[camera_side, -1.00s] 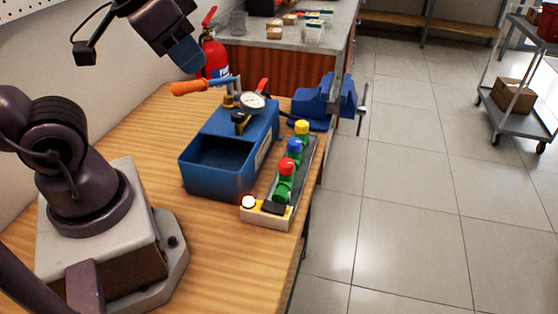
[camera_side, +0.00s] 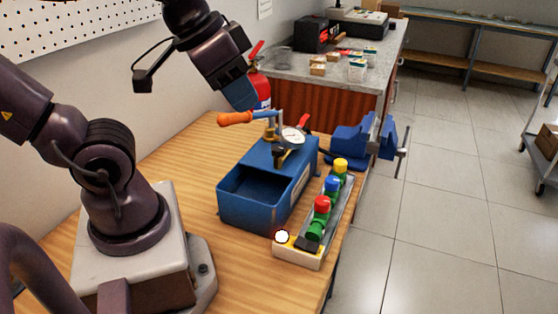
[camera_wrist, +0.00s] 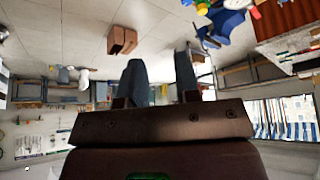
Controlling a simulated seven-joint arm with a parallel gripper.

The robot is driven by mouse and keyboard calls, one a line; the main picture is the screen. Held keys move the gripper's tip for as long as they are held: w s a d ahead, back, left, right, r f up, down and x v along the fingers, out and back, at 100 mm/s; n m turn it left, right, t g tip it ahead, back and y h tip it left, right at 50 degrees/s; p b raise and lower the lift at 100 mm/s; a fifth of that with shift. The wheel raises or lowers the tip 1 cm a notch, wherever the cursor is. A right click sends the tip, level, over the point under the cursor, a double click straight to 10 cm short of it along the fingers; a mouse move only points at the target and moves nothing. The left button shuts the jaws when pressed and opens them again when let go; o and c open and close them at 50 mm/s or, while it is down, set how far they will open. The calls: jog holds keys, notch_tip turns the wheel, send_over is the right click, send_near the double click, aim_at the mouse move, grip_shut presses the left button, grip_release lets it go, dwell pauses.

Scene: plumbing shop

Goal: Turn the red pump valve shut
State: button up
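The blue test pump (camera_side: 258,218) stands on the wooden bench, with an open tank, a round gauge (camera_side: 292,137) and an orange-handled lever (camera_side: 236,118). Its small red valve handle (camera_side: 303,122) shows just behind and right of the gauge. My gripper (camera_side: 240,104) points down above the orange lever grip, left of the red valve and apart from it. In the wrist view my gripper (camera_wrist: 162,70) has two blue-grey fingers spread with nothing between them. The pump's red valve cannot be made out in the wrist view.
A rack (camera_side: 292,258) with red, blue and yellow capped fittings lies right of the pump. A blue vise (camera_side: 358,140) is at the bench's far right edge. A red fire extinguisher (camera_side: 260,90) stands behind the pump. The bench left of the pump is clear.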

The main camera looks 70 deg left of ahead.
jog(key=shift+o, duration=0.6)
jog(key=shift+w+a+f+n+g, duration=0.4)
jog(key=shift+w+a+f+g, duration=0.3)
jog(key=shift+w+a+f, duration=0.15)
jog(key=n+g, duration=0.4)
jog(key=n, duration=0.4)
send_over(305, 117)
notch_tip(305, 117, down, 6)
notch_tip(305, 117, down, 13)
jog(key=shift+f, duration=0.1)
jog(key=shift+c, duration=0.4)
grip_shut()
